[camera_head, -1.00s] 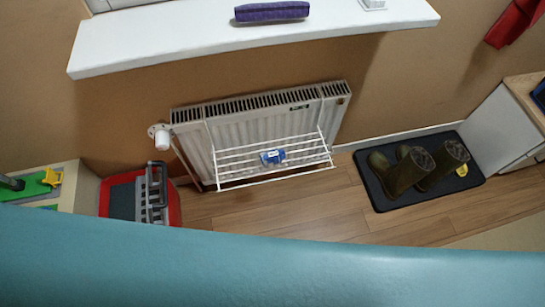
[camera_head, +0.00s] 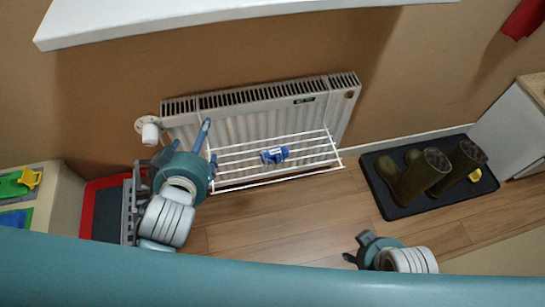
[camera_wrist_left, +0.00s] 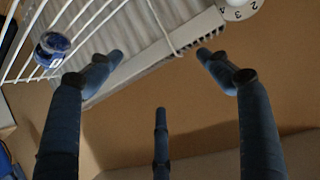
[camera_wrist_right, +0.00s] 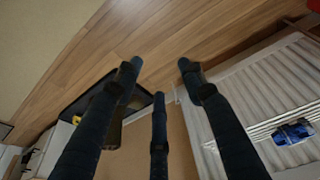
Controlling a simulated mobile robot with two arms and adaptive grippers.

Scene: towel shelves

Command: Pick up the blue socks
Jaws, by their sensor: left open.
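The blue socks (camera_head: 274,155), a small rolled blue bundle with a white patch, lie on the white wire rack (camera_head: 235,187) in front of the radiator. The bundle also shows at the upper left of the left wrist view (camera_wrist_left: 52,45) and at the right of the right wrist view (camera_wrist_right: 292,133). My left gripper (camera_head: 190,140) is open and empty by the radiator's left end, left of the socks and apart from them. My right gripper (camera_head: 356,250) is low at the right, apart from the socks, its fingers spread and empty in the right wrist view (camera_wrist_right: 160,72).
The radiator (camera_head: 320,115) stands behind the rack, with a white valve knob (camera_head: 150,132) at its left. A red container (camera_head: 103,205) is beside my left arm. Bare wooden floor (camera_head: 290,215) lies between.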

